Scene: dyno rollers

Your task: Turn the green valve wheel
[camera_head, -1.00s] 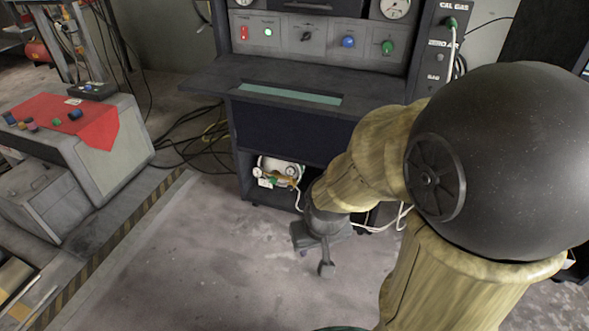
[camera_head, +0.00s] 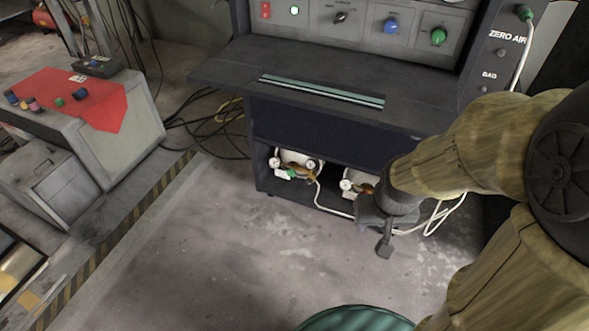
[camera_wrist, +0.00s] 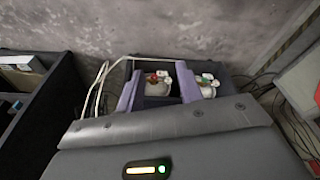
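A small green valve wheel (camera_head: 292,172) sits on the front of the left white cylinder (camera_head: 299,158) on the low cabinet shelf. It shows as a small green spot in the wrist view (camera_wrist: 205,77), on the right-hand cylinder there. A second white cylinder (camera_head: 347,186) with red and yellow fittings is partly hidden by my arm. My gripper (camera_head: 383,245) hangs low in front of the cabinet's right part, to the right of the green wheel. In the wrist view its two purple fingers (camera_wrist: 157,75) stand apart, with nothing held between them.
The cabinet's counter (camera_head: 410,112) juts out above the shelf. White hoses (camera_head: 437,215) run by the shelf's right side. Black cables (camera_head: 210,135) lie on the floor at left, near a grey bench (camera_head: 130,140) with a red cloth. The floor (camera_head: 225,250) in front is clear.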

